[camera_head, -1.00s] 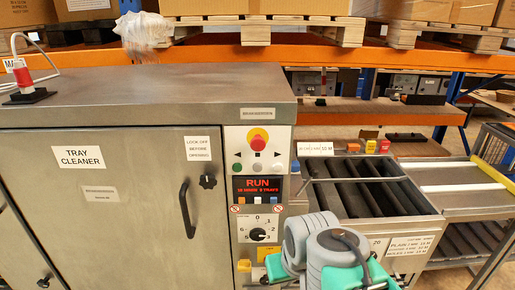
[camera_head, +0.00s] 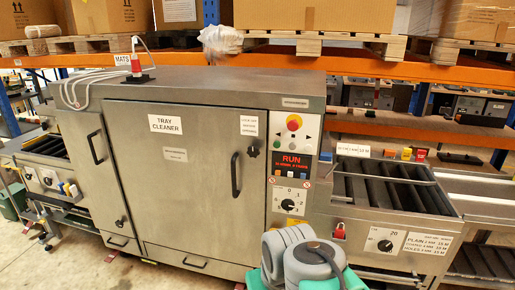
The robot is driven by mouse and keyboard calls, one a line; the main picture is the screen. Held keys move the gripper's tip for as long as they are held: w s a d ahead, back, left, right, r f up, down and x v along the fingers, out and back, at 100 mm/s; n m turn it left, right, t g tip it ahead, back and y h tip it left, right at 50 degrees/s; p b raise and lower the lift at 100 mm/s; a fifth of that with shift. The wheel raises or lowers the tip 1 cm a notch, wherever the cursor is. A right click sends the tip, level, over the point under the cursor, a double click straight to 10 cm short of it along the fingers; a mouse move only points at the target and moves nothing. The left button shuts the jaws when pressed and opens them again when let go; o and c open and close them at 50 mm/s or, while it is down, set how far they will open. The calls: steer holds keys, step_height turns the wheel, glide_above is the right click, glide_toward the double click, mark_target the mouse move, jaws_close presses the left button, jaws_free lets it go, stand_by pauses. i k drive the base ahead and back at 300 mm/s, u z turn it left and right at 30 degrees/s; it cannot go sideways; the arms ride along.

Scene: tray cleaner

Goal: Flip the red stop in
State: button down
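A small red block (camera_head: 421,155) stands at the back of the track. I cannot tell which of these is the red stop. Part of my grey and teal arm shows at the bottom centre, but my gripper is not in view.
The roller track (camera_head: 385,190) has a metal guide rail and a front plate with a dial (camera_head: 385,245). Another track section (camera_head: 45,145) is at far left. Floor shows at lower left.

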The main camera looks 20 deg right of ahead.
mark_target(292, 124)
steer(key=u, duration=0.2)
steer(key=k, duration=0.55)
steer(key=u, duration=0.85)
steer(key=i, duration=1.6)
steer(key=z, duration=1.05)
steer(key=i, duration=0.5)
steer(key=z, duration=0.5)
